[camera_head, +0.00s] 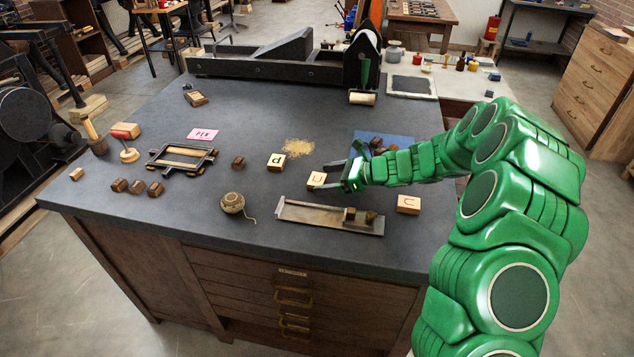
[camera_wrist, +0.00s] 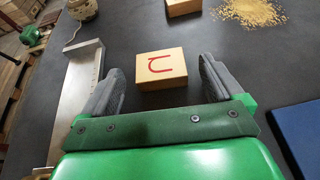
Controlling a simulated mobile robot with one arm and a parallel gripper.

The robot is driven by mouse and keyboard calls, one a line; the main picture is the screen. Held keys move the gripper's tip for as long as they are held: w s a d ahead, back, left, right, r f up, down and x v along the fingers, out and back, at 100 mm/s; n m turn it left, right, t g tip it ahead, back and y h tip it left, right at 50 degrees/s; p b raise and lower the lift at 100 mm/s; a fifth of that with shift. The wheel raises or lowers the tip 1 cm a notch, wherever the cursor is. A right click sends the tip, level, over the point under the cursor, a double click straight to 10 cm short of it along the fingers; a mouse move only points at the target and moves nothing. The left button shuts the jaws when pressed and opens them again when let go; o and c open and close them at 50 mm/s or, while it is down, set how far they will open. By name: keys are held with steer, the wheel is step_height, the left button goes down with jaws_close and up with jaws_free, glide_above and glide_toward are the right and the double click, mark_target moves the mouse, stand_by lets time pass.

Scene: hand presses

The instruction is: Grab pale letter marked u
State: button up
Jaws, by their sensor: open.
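The pale block marked u (camera_head: 316,180) lies flat on the dark table, beside the tip of my gripper. In the wrist view the pale u block (camera_wrist: 161,69) shows its red letter and lies ahead of my gripper, roughly centred between the fingers. My gripper (camera_head: 345,178) is open, its two grey fingers (camera_wrist: 159,82) on either side of the block's near part with gaps on both sides. A second pale block, marked d (camera_head: 276,162), lies to its left. A third pale block, with a letter like c or a turned u (camera_head: 408,204), lies to the right.
A metal composing tray (camera_head: 300,215) with small blocks lies in front of the u block. A ball of twine (camera_head: 232,203) sits left of it. A blue mat (camera_head: 400,139) with dark pieces lies behind my arm. Sawdust-like powder (camera_head: 299,147) lies behind.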

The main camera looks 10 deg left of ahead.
steer(key=shift+x, duration=1.05)
steer(key=shift+c, duration=0.2)
steer(key=c, duration=1)
